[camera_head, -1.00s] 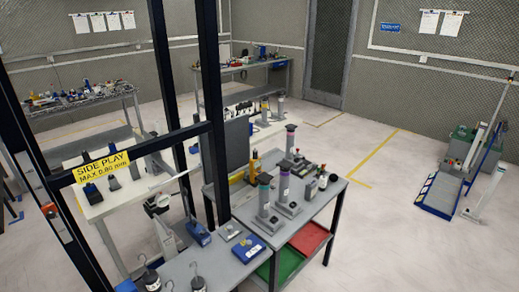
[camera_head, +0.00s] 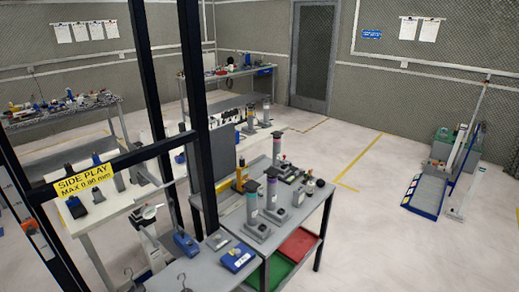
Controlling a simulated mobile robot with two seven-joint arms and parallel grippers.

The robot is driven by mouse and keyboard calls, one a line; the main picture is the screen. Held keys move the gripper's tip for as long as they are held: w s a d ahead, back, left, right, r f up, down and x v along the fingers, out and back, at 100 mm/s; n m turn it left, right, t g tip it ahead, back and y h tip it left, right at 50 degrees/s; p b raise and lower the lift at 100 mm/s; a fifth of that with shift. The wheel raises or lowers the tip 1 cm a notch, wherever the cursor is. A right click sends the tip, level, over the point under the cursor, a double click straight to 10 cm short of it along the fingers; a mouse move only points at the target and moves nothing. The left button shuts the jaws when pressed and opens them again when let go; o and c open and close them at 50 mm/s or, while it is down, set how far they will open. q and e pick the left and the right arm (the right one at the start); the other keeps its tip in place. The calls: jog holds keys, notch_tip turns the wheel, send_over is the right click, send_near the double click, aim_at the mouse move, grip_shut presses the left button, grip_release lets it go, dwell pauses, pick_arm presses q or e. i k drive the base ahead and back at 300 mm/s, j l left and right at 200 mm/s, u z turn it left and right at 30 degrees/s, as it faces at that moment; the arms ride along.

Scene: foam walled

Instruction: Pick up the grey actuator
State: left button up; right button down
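One cylinder (camera_head: 276,152) stands at the back. Another cylinder (camera_head: 271,190), with a purple band, stands in front of it, and a third cylinder (camera_head: 252,207) is at the front left. The two front ones rise from grey block bases. I cannot tell which of these, if any, is the grey actuator. Neither of my grippers is in view.
A dark post frame with a yellow sign (camera_head: 84,182) crosses the left foreground. A blue box (camera_head: 237,258) lies at the workbench's front. Red (camera_head: 299,243) and green trays sit below. A blue-edged ramp (camera_head: 424,194) stands at the right. Floor between is clear.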

aim_at(285, 170)
jog(key=i+l+u, duration=0.15)
jog(key=i+l, duration=0.2)
jog(key=i+l+u, duration=0.15)
jog(key=i+l, duration=0.25)
jog(key=i+l+u, duration=0.15)
jog(key=i+l, duration=0.25)
jog(key=i+l+u, duration=0.15)
jog(key=i+l, duration=0.2)
jog(key=l, duration=0.15)
jog(key=i+l+u, duration=0.15)
jog(key=i+l, duration=0.2)
jog(key=l, duration=0.15)
jog(key=i+l+u, duration=0.15)
jog(key=i+l, duration=0.15)
jog(key=l, duration=0.25)
jog(key=i+l+u, duration=0.15)
jog(key=l, duration=0.4)
jog(key=i+l+u, duration=0.15)
jog(key=i+l, duration=0.2)
jog(key=l, duration=0.3)
jog(key=i+l+u, duration=0.1)
jog(key=i, duration=0.3)
jog(key=i+l+u, duration=0.15)
jog(key=i, duration=0.25)
